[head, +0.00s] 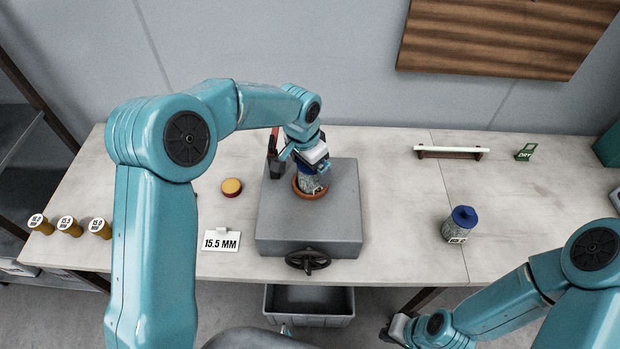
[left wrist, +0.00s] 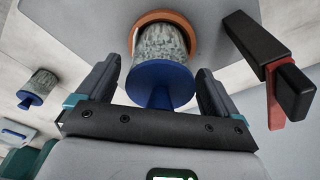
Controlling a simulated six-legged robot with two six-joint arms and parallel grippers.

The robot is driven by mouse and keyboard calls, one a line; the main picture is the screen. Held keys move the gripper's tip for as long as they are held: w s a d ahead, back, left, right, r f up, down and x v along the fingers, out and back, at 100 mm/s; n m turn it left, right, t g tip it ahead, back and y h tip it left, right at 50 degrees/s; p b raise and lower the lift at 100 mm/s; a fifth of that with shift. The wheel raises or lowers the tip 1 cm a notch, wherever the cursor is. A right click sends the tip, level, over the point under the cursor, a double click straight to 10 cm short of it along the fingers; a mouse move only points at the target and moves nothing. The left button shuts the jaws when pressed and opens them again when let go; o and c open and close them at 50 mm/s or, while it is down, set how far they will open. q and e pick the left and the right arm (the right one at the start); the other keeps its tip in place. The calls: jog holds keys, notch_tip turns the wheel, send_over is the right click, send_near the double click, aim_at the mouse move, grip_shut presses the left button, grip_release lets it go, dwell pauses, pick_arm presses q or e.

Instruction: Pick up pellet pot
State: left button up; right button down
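A pellet pot (head: 309,184) with a speckled grey body and a blue top stands in an orange ring (head: 298,192) on the grey machine block. In the left wrist view the pot (left wrist: 162,50) is between the fingers of my left gripper (left wrist: 158,85), its blue end towards the palm. The fingers are apart, with narrow gaps beside the pot, so my left gripper (head: 305,165) looks open around it. A second pot (head: 461,226), blue-topped with a white label, stands on the table to the right. My right gripper (head: 396,332) is low at the bottom, its fingers unclear.
The grey block (head: 330,225) has a dark handwheel (head: 308,261) in front and a red-and-black lever (left wrist: 275,80) beside the gripper. A yellow disc (head: 231,187), a "15.5 MM" sign (head: 221,241) and labelled dies (head: 69,226) are left. A rod on a stand (head: 450,153) is right. A bin (head: 309,303) is below.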

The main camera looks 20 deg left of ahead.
pick_arm(q)
jog(key=shift+w+f, duration=0.15)
jog(key=shift+w, duration=0.05)
jog(key=c, duration=1)
grip_shut()
